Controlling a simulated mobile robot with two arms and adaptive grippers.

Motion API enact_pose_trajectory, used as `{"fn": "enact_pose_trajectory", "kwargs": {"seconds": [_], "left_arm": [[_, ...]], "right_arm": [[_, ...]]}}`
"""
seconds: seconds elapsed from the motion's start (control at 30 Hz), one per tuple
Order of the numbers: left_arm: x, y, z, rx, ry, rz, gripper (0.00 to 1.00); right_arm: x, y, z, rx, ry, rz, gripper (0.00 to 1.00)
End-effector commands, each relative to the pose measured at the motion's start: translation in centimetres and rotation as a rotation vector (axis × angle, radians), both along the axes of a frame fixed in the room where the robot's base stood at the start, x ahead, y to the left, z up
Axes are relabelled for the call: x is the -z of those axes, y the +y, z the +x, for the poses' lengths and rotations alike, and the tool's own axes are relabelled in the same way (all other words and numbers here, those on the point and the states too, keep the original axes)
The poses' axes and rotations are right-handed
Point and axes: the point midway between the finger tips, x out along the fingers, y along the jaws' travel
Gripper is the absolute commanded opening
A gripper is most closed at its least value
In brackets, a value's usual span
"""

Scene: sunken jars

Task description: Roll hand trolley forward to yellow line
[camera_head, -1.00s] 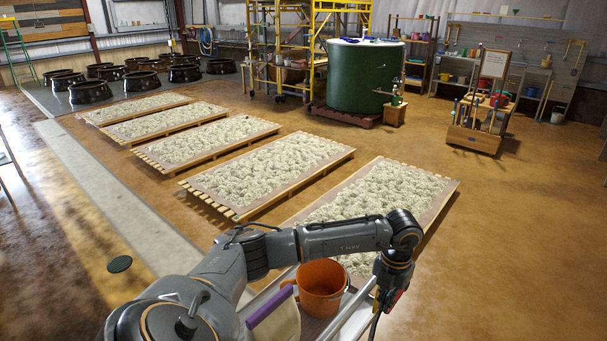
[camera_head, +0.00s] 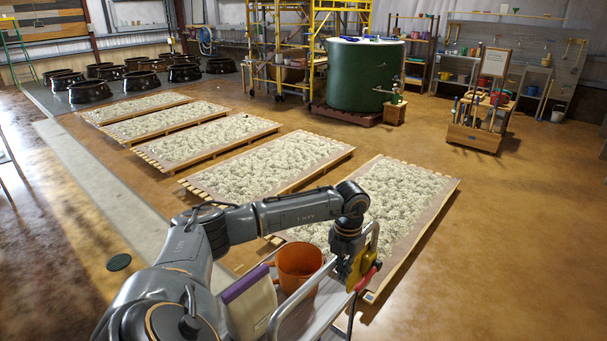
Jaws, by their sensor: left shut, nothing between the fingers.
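The hand trolley's pale metal frame (camera_head: 292,311) shows at the bottom centre, with a silver tubular rail rising to the right. An orange bucket (camera_head: 299,264) and a pale container with a purple edge (camera_head: 248,300) are on it. My left arm reaches over them from the left. My left gripper (camera_head: 361,276) is shut and empty, pointing down close to the upper end of the rail. I cannot tell whether it touches the rail. My right gripper is not in view. I cannot make out a yellow line on the floor.
Several low pallets of pale fluffy material (camera_head: 226,141) run diagonally ahead, the nearest (camera_head: 404,188) close to the trolley. Open brown floor (camera_head: 500,240) lies to the right. A green tank (camera_head: 364,75), yellow scaffold (camera_head: 311,45) and wooden tool cart (camera_head: 473,138) stand farther back.

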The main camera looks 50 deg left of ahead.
Motion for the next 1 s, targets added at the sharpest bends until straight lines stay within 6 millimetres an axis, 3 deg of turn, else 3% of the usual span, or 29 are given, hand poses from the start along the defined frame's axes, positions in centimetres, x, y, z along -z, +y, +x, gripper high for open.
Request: {"fn": "enact_pose_trajectory", "kwargs": {"seconds": [0.1, 0.7, 1.0], "left_arm": [[0.1, 2.0, -0.4, -0.008, 0.001, 0.008, 0.00], [0.1, 9.5, -2.2, -0.007, 0.000, 0.006, 0.00], [-0.1, 11.2, -2.7, -0.003, -0.001, 0.004, 0.00]], "right_arm": [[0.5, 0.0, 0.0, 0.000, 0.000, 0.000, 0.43], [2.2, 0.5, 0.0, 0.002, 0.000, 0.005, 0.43], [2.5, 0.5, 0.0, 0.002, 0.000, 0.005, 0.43]]}}
